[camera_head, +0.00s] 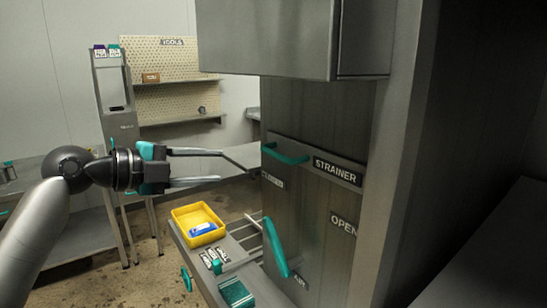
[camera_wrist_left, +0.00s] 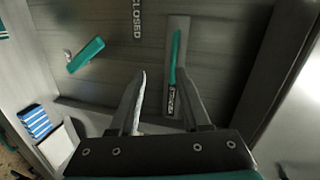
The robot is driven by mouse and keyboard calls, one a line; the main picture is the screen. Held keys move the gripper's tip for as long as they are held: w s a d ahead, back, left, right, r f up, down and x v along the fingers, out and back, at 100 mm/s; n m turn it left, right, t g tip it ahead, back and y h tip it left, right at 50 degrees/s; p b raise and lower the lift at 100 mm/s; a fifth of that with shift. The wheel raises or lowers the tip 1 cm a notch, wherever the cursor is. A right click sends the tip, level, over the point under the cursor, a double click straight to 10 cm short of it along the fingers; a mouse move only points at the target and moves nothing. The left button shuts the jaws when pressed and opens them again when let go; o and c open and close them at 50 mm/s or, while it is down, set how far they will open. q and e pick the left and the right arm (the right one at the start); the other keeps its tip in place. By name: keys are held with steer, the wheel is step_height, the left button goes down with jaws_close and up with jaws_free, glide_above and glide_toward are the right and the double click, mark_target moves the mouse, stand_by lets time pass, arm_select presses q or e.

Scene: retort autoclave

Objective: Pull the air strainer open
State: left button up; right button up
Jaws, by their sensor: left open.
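The strainer front is a grey plate (camera_head: 315,163) labelled STRAINER, with a horizontal teal handle (camera_head: 285,154) at its left. It lies against the dark panel. My left gripper (camera_head: 221,166) is open and empty, to the left of the handle and apart from it in the head view. In the left wrist view the handle (camera_wrist_left: 175,55) appears close to the tip of the right finger, and my left gripper (camera_wrist_left: 162,73) has nothing between its fingers. Whether that finger touches the handle cannot be told. My right gripper is not in view.
A slanted teal lever (camera_head: 276,248) sits lower on the panel near an AIR label. Below left is a bench with a yellow bin (camera_head: 199,222) holding a blue item. A grey box (camera_head: 268,38) overhangs the panel. Floor left of the bench is clear.

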mark_target(274, 155)
arm_select(q)
steer(key=w+d, duration=0.2)
steer(key=d, duration=0.2)
steer(key=w+d+m+p, duration=0.1)
steer(key=w+d, duration=0.1)
steer(key=d, duration=0.2)
steer(key=w+d+m+p, duration=0.1)
steer(key=w+d, duration=0.1)
steer(key=d, duration=0.2)
steer(key=shift+w+h, duration=0.3)
steer(key=shift+w+d+f+p, duration=0.15)
steer(key=shift+w+d+p, duration=0.15)
steer(key=shift+d, duration=0.15)
steer(key=shift+c, duration=0.3)
jaws_close()
stand_by(0.4)
